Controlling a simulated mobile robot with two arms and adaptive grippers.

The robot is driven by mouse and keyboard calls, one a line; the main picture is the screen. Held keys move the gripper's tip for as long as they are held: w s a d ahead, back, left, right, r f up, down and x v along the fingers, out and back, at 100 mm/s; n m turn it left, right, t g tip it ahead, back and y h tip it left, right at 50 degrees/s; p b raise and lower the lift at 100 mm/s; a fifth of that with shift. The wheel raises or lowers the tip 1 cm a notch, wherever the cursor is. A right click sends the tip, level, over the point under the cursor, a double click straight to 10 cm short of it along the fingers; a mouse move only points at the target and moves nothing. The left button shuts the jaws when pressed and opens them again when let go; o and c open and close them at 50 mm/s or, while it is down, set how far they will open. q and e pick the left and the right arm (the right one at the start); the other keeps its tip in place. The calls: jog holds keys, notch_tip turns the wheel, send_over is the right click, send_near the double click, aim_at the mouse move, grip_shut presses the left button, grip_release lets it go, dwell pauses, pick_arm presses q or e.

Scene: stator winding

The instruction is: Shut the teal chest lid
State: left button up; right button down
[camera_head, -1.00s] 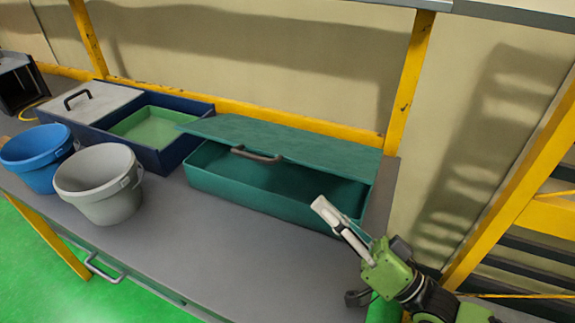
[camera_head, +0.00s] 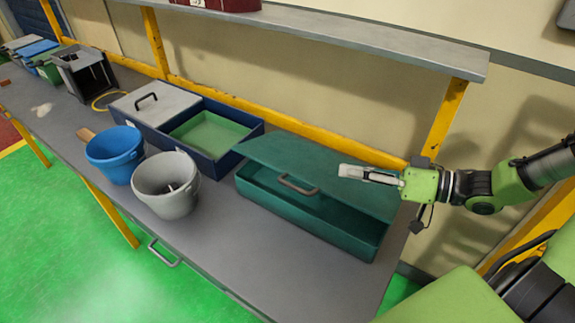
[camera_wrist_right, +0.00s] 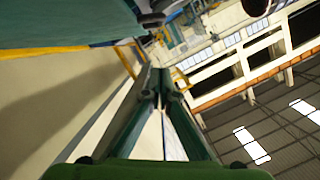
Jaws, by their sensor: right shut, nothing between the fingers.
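The teal chest (camera_head: 310,218) stands on the grey bench, with a dark gap along its front. Its teal lid (camera_head: 290,160) is hinged along the back and tilted, partly open, with a grey bar handle (camera_head: 298,185) on its front edge. My right gripper (camera_head: 345,171) is shut and empty. In the head view it overlaps the right part of the lid; I cannot tell whether it touches. In the right wrist view its fingers (camera_wrist_right: 162,88) are together, and a teal surface (camera_wrist_right: 60,22) fills the top left. My left gripper is not in view.
Left of the chest stands a dark blue box (camera_head: 228,157) with a green tray inside and a grey lid (camera_head: 150,103). A grey bucket (camera_head: 165,190) and a blue bucket (camera_head: 115,155) stand in front. A shelf (camera_head: 380,45) runs above the bench.

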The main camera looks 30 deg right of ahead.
aim_at(310, 184)
jog(key=shift+w+d, duration=0.2)
jog(key=shift+w, duration=0.2)
jog(key=shift+w+a+f, duration=0.15)
jog(key=shift+w+a, duration=0.05)
jog(key=shift+w, duration=0.05)
jog(key=w+a, duration=0.1)
jog(key=a, duration=0.1)
jog(key=shift+w+a+f, duration=0.15)
jog(key=shift+w+a, duration=0.25)
jog(key=x, duration=0.1)
jog(key=b+x, duration=0.1)
jog(key=x, duration=0.1)
jog(key=b+x, duration=0.1)
jog(key=shift+w+f, duration=0.35)
jog(key=shift+w+a+b, duration=0.2)
jog(key=shift+w+b, duration=0.05)
jog(key=shift+b, duration=0.2)
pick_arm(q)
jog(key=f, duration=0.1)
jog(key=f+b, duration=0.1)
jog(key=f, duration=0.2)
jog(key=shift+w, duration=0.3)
pick_arm(e)
jog(key=a+f, duration=0.1)
jog(key=s+a+f, duration=0.1)
jog(key=f, duration=0.1)
jog(key=shift+w+a, duration=0.1)
